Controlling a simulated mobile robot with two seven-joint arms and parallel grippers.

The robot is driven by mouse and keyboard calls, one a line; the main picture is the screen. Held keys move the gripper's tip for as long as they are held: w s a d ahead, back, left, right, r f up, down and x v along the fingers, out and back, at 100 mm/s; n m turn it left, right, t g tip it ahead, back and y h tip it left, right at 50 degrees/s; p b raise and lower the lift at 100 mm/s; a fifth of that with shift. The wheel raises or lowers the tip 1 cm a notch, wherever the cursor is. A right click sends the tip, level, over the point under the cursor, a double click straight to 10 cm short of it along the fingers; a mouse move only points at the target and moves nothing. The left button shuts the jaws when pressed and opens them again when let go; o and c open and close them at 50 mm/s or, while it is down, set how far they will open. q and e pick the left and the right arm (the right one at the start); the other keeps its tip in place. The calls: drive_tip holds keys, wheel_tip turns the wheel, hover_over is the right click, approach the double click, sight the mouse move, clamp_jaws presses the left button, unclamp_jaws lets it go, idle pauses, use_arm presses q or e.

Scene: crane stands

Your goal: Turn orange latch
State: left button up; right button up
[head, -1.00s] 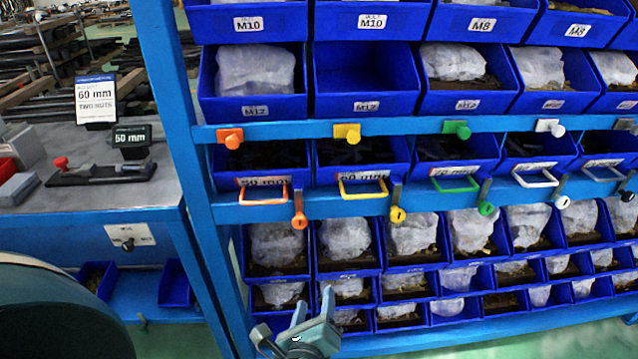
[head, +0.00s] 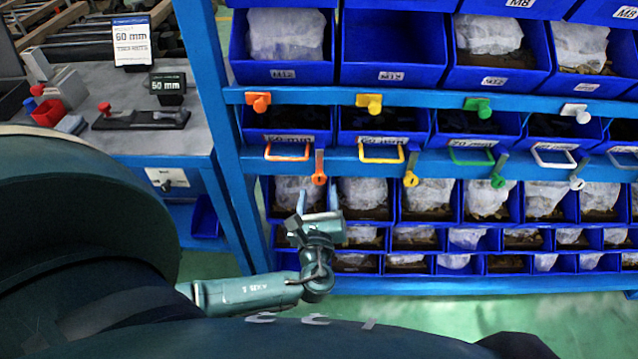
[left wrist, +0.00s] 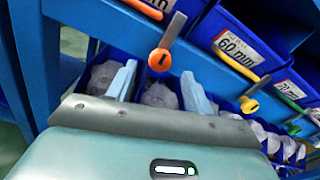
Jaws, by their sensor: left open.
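The orange latch (head: 319,179) is a round orange disc with a grey bar standing upright above it, on the blue rail beside the orange handle (head: 288,154). In the left wrist view the orange latch (left wrist: 159,61) shows just beyond my fingertips, in line with the gap between them. My left gripper (head: 317,199) is open and empty, a little below the latch, its fingers pointing up toward it. The left gripper (left wrist: 158,84) also shows in the left wrist view with its fingers spread. I see no clear contact with the latch. My right gripper is not in view.
A yellow latch (head: 411,179) and a green latch (head: 498,181) sit along the same rail to the right. Blue bins (head: 366,207) of wrapped parts stand close behind my gripper. A grey bench (head: 140,138) with tools is at the left.

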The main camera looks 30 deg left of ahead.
sight(319, 181)
use_arm(q)
drive_tip(key=shift+x, duration=1.7)
drive_tip(key=c, duration=1)
